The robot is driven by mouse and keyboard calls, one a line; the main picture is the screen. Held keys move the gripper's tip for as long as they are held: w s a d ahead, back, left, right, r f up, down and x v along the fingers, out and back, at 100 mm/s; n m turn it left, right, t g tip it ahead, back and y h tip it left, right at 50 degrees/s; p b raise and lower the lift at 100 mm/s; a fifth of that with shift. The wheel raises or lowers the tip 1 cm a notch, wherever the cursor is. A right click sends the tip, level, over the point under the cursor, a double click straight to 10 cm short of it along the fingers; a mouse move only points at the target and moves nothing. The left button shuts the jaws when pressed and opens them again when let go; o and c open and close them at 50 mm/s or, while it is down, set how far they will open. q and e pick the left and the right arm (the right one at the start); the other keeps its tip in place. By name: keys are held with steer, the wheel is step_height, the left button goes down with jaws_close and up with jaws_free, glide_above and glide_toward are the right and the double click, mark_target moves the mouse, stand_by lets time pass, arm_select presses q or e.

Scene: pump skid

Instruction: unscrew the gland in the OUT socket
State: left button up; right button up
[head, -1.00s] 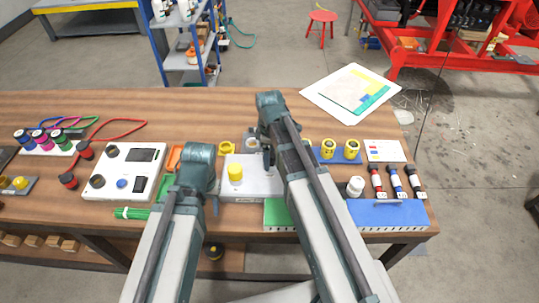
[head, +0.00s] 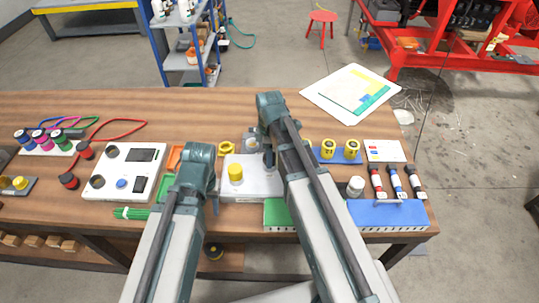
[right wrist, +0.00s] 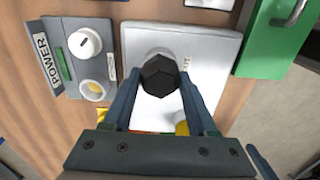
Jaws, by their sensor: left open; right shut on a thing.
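The black hexagonal gland (right wrist: 160,75) stands in the pale socket block (right wrist: 213,50), beside a partly covered label whose end letters show. My right gripper (right wrist: 160,78) is shut on this gland, one finger on each side. In the head view my right gripper (head: 268,158) is at the block (head: 262,188), and my arm hides the gland. A yellow round cap (head: 235,173) stands on the block's left part; a bit of yellow shows in the right wrist view (right wrist: 182,128). My left gripper (head: 215,205) is open, left of the block, mostly hidden by its arm.
A panel with a white knob (right wrist: 85,43) and a POWER label (right wrist: 42,60) is beside the block. A green block (head: 278,214) and a blue tray (head: 388,214) lie near the front edge. A white device (head: 122,170) is to the left. The back of the table is mostly clear.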

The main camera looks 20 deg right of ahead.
steer(key=n, duration=0.7)
stand_by(0.3)
steer(key=o, duration=1.4)
steer(key=m, duration=0.4)
steer(key=shift+m, duration=0.3)
steer(key=m, duration=0.4)
steer(key=shift+m, duration=0.3)
